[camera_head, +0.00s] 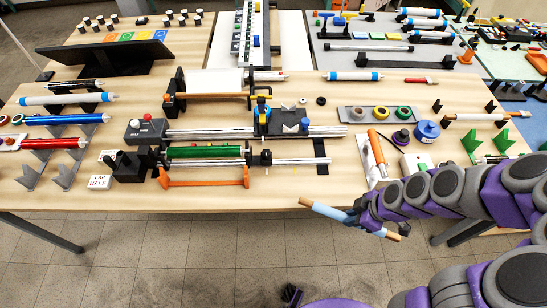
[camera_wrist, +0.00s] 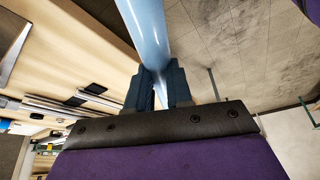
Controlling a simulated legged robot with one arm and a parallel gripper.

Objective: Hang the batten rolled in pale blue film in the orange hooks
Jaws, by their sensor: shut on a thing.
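The batten rolled in pale blue film (camera_head: 328,211) has bare tan wooden ends. My gripper (camera_head: 356,218) is shut on it near its middle, out in front of the table's front edge, with the batten slanting down to the right. In the wrist view the pale blue batten (camera_wrist: 145,30) runs up out of the picture from between the dark fingers of my gripper (camera_wrist: 158,90). An orange hook (camera_head: 164,178) and a second orange hook (camera_head: 246,177) stand at the table's front edge, left of my gripper, with an orange bar between them.
A machine with steel rails (camera_head: 320,132) and a green roller (camera_head: 205,152) lies just behind the orange hooks. A white board with an orange-handled tool (camera_head: 376,150) lies on the table (camera_head: 290,190) behind my gripper. Floor is open in front of the table.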

